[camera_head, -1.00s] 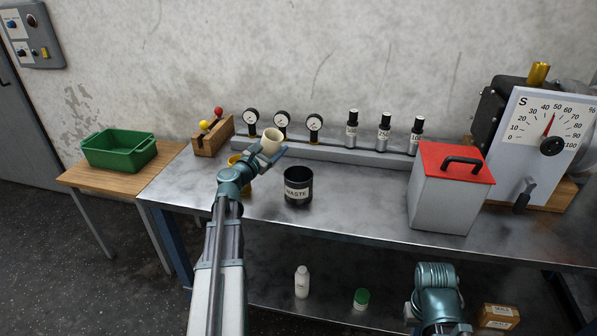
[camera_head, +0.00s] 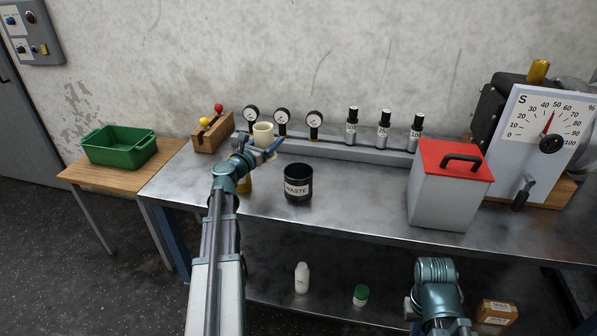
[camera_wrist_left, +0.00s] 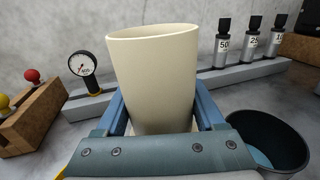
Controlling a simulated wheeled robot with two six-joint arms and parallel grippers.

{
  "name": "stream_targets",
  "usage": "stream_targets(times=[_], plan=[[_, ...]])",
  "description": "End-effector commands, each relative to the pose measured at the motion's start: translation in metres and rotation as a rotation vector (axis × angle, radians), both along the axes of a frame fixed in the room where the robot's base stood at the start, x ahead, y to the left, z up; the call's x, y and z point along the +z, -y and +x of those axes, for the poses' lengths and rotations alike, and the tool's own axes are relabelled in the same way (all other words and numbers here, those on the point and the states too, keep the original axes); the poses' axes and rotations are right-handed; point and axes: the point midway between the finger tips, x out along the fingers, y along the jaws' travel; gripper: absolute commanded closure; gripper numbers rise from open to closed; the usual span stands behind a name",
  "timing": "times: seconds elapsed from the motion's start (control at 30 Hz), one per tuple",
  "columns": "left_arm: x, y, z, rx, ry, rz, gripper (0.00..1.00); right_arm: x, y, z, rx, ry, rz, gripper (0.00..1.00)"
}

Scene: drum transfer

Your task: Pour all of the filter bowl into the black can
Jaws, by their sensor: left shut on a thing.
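The filter bowl, a cream cup (camera_head: 263,131), is held by my left gripper (camera_head: 262,149) above the back left of the metal bench. It stands almost upright in the left wrist view (camera_wrist_left: 155,75), between the blue fingers, which are shut on it. Its inside is hidden there. The black can (camera_head: 298,184), labelled WASTE, stands on the bench to the right of and nearer than the bowl. The left wrist view shows the can (camera_wrist_left: 265,135) at lower right with something bluish inside. My right gripper is out of view; only part of that arm shows.
A red-lidded box (camera_head: 440,195) stands at right, a wooden lever block (camera_head: 212,135) at left. Bench between can and box is clear.

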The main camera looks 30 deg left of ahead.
Motion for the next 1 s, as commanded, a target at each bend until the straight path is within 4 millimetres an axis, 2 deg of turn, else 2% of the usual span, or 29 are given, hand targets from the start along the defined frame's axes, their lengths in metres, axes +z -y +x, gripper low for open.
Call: stream_targets(times=[0.17, 0.5, 0.83, 1.0], plan=[[0.012, 0.0, 0.0, 0.0, 0.001, 0.0, 1.0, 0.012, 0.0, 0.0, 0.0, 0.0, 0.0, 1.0], [0.059, 0.0, 0.0, 0.0, 0.001, 0.0, 1.0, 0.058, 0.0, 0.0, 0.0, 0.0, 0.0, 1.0], [0.064, 0.0, 0.0, 0.0, 0.001, 0.0, 1.0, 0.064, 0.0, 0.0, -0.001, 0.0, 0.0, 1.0], [0.081, 0.0, 0.0, 0.0, 0.001, 0.0, 1.0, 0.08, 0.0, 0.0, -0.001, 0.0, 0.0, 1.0]])
